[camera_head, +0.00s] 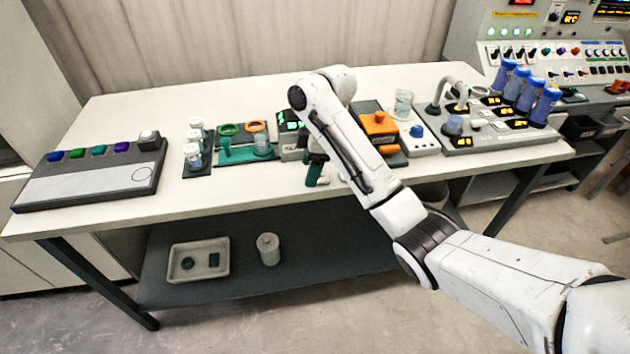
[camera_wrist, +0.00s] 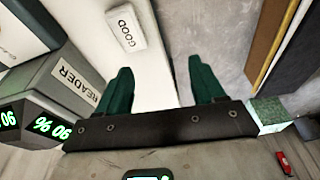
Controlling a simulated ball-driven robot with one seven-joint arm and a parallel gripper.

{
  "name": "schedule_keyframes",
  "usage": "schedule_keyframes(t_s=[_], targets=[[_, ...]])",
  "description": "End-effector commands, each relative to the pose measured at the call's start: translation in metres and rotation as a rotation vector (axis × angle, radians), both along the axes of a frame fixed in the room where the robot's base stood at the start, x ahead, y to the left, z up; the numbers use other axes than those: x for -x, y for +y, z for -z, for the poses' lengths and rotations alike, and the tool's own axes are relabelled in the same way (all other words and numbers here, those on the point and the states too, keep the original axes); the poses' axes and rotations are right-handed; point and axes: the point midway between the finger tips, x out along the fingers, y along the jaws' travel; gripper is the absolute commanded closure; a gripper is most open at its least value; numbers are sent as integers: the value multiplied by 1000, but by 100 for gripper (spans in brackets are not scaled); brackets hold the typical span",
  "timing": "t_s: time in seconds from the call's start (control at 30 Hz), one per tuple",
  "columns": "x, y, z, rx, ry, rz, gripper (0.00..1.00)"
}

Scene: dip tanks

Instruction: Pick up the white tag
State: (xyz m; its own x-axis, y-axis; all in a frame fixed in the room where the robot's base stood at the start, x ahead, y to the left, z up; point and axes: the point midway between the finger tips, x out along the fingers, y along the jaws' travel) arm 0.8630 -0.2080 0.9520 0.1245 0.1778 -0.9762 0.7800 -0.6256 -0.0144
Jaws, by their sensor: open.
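The white tag (camera_wrist: 125,28) lies on the pale tabletop in the wrist view, a flat block with "GOOD" printed on it. My gripper (camera_wrist: 161,77) shows its two green fingers apart, with nothing between them. The tag lies beyond the fingertips and mostly to the left of the gap, nearer the left finger's line. In the head view my gripper (camera_head: 316,172) points down near the table's front edge. A small white piece (camera_head: 324,181) beside its fingertips looks like the tag, partly hidden by the fingers.
A grey box labelled READER (camera_wrist: 62,85) with green digits stands close left of the fingers in the wrist view. In the head view, an orange-topped device (camera_head: 378,123) stands right of my gripper and a teal tray (camera_head: 236,156) left. The table's front edge is close.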

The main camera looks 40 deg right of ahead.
Motion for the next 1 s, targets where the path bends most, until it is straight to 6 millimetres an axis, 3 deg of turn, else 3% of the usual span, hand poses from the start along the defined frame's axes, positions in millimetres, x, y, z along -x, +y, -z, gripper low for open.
schedule_keyframes(t_s=[0.03,0.1,0.3,1.0], targets=[[-3,-20,-17,21,4,-15,32],[-4,-39,-30,40,12,-42,32],[-2,-65,-46,63,30,-81,32],[-11,-52,28,62,32,-83,32]])
